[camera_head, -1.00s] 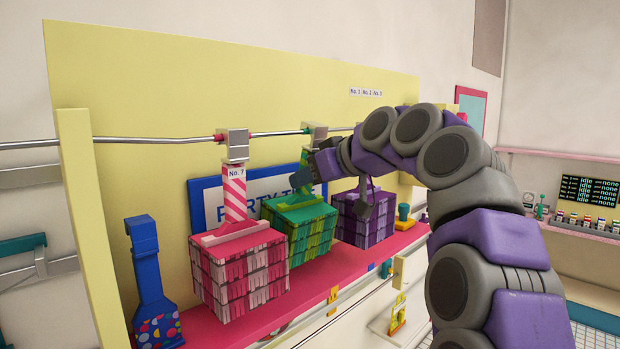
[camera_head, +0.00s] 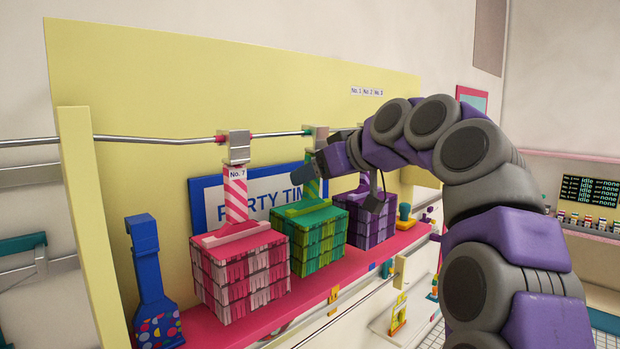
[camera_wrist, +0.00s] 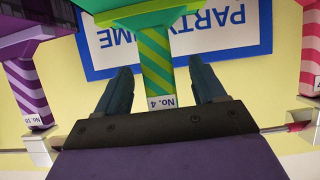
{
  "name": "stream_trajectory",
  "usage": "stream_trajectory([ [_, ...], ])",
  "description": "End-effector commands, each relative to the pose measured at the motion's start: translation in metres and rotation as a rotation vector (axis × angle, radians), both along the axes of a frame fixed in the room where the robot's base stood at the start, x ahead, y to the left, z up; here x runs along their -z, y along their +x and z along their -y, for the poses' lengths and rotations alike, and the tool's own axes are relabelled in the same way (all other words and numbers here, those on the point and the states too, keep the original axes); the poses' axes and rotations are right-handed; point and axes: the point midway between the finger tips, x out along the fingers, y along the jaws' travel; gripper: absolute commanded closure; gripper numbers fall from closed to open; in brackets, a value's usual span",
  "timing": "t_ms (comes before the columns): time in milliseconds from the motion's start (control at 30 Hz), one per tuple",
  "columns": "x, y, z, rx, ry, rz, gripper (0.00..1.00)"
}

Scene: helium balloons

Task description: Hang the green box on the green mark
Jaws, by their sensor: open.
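The green box (camera_head: 317,240) has fringed sides and a striped strap labelled No. 4; the strap (camera_wrist: 155,58) also shows in the wrist view. In the head view the box is between the pink and purple boxes, its strap running up toward a grey clip (camera_head: 320,136) on the rail. A green mark (camera_head: 307,131) shows on the rail beside this clip. My gripper (camera_wrist: 160,72) is open, with one finger on each side of the strap and visible gaps between. Its body hides the strap's top end in the wrist view, so I cannot see the hook contact.
A pink box (camera_head: 240,275) hangs left under its own clip (camera_head: 236,148); a purple box (camera_head: 370,218) is right. A pink shelf (camera_head: 255,322) runs below. A yellow panel (camera_head: 150,90) with a "PARTY TIME" sign (camera_head: 207,207) stands behind. A blue bottle-shaped object (camera_head: 150,275) is at left.

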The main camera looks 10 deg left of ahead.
Motion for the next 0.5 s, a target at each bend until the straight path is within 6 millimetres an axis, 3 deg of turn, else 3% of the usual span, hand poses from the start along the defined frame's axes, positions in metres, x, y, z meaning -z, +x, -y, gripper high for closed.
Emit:
stream_trajectory([
  [500, -0.049, -0.061, 0.081, 0.003, 0.000, 0.000, 0.30],
])
